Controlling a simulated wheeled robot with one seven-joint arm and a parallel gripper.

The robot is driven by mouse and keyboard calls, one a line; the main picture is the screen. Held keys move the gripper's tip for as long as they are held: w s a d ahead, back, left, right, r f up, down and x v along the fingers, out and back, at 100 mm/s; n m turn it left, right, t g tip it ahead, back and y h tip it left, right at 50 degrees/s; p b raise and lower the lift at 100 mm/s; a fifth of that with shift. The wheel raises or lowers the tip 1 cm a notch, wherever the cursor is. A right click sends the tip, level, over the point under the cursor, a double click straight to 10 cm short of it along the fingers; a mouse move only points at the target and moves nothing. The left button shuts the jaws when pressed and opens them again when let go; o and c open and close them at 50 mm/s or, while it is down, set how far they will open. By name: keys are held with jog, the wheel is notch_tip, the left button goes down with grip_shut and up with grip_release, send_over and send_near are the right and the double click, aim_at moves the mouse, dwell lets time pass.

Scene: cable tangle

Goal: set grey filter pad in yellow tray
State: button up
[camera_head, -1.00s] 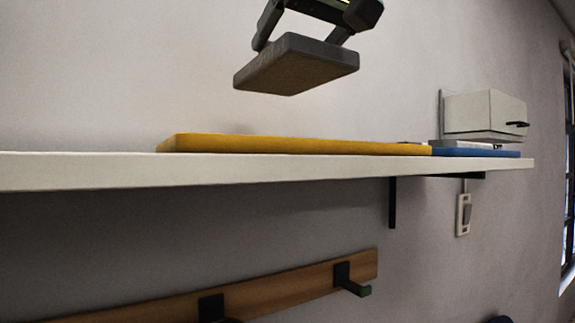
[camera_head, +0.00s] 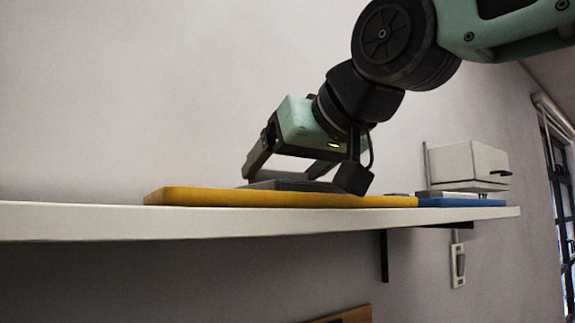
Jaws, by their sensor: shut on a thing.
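The yellow tray (camera_head: 210,197) lies on the white shelf, seen almost edge-on from slightly below. The grey filter pad (camera_head: 290,185) is low at the tray, its upper part showing just above the tray's front rim. The rim hides its underside, so I cannot tell whether it touches the tray floor. My gripper (camera_head: 305,178) reaches down from the upper right, with its fingers at either side of the pad, shut on it.
The white shelf (camera_head: 80,222) runs across the view. A blue tray (camera_head: 460,202) adjoins the yellow one on the right, with a pale flat thing (camera_head: 445,194) on it. A white box (camera_head: 468,165) is on the wall behind. The shelf's left part is clear.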

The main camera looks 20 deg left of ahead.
jog(key=shift+f, duration=0.1)
jog(key=shift+f, duration=0.15)
jog(key=o, duration=0.9)
jog(key=shift+r, duration=0.4)
jog(key=b+v, duration=0.3)
jog(key=v, duration=0.7)
jog(key=shift+s+d, duration=0.2)
jog(key=shift+s+d+r+b, duration=0.3)
jog(key=shift+s+d+b, duration=0.05)
jog(key=shift+s+d, duration=0.15)
jog(key=shift+w, duration=0.1)
